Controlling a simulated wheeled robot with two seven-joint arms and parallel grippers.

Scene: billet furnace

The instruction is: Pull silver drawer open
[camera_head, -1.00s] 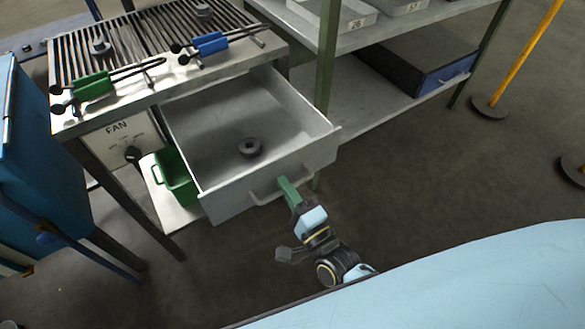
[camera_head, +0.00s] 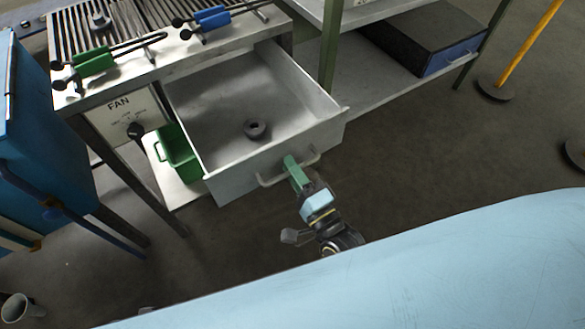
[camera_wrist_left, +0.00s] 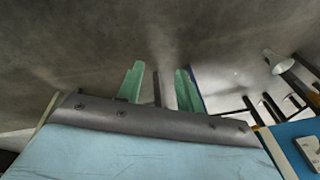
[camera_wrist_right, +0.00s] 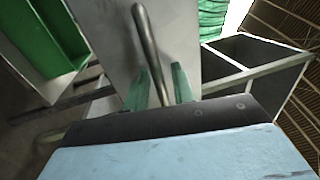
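The silver drawer (camera_head: 230,182) is pulled out from under the grill table, with a dark ring-shaped part (camera_head: 256,129) lying inside. Its bar handle (camera_head: 268,183) is on the front panel. My right gripper (camera_head: 292,165) is at the handle. In the right wrist view the handle bar (camera_wrist_right: 147,45) runs between the green fingers (camera_wrist_right: 160,88); whether both fingers press on it is hard to tell. My left gripper shows only in the left wrist view, its green fingers (camera_wrist_left: 159,85) apart with nothing held between them, over the floor.
A green bin (camera_head: 181,158) stands on a low shelf left of the drawer. A blue cabinet (camera_head: 30,150) is at the left. A shelf rack with a blue-fronted dark box (camera_head: 425,40) stands at the right. Floor in front of the drawer is clear.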

